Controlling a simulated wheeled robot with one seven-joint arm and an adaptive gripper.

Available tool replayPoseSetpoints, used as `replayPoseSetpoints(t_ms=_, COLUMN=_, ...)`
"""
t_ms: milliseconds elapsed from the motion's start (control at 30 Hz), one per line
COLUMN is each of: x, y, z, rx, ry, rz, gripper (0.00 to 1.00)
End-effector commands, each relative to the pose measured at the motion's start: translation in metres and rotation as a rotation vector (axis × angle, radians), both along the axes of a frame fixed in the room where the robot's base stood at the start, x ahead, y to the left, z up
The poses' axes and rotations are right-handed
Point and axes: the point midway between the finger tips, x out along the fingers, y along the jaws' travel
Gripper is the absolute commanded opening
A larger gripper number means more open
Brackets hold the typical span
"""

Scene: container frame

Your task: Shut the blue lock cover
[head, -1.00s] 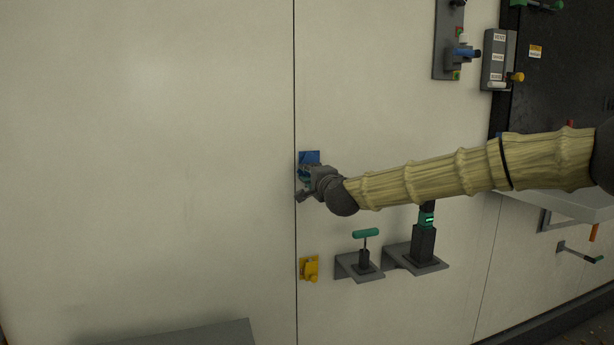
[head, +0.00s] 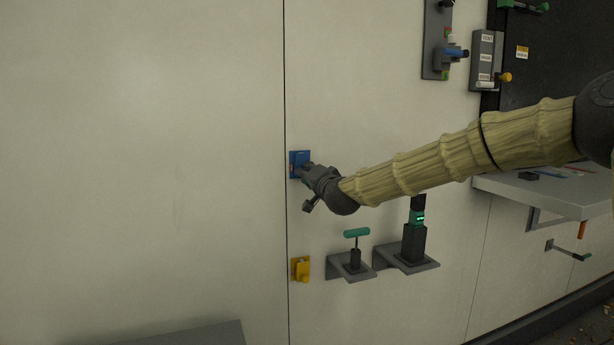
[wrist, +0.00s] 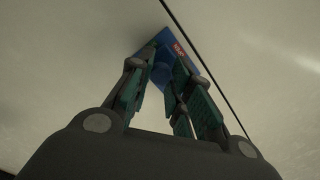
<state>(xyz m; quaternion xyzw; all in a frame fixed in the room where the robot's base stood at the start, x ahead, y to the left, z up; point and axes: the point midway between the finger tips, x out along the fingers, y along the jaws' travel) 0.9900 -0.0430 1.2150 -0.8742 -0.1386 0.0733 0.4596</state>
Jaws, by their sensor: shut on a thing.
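The blue lock cover (head: 298,158) is on its blue lock at the pale wall, just right of the vertical panel seam. A small red patch shows at its left side. In the wrist view, the blue lock (wrist: 164,47) has a red label with white lettering. My gripper (head: 306,171) reaches it from the right. In the wrist view, my gripper's teal-padded fingers (wrist: 161,68) are on both sides of a blue part of the cover and grip it. The gripper hides part of the lock, so I cannot tell whether the cover is fully flush.
A yellow latch (head: 301,269) is below on the same seam. A teal T-handle (head: 356,234) and a black device (head: 414,232) stand on brackets to its right. A grey panel with a blue lever (head: 455,53) is above right. The left wall is clear.

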Motion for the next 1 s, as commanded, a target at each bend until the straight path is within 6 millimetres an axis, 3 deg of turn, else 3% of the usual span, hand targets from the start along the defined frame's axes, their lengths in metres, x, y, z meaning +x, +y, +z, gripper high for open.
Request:
replayPoseSetpoints(t_ms=333, x=0.001, y=-0.002, z=0.000, rx=-0.002, ry=-0.001, rz=-0.003, gripper=0.00)
replayPoseSetpoints(t_ms=367, x=0.001, y=-0.002, z=0.001, rx=-0.001, ry=-0.001, rz=-0.003, gripper=0.24)
replayPoseSetpoints(t_ms=467, x=0.001, y=-0.002, z=0.000, rx=-0.001, ry=-0.001, rz=-0.003, gripper=0.42)
replayPoseSetpoints(t_ms=833, x=-0.001, y=-0.001, z=0.000, rx=-0.001, ry=-0.001, rz=-0.001, gripper=0.43)
replayPoseSetpoints(t_ms=1000, x=-0.016, y=-0.006, z=0.000, rx=-0.001, ry=0.000, rz=0.001, gripper=0.43)
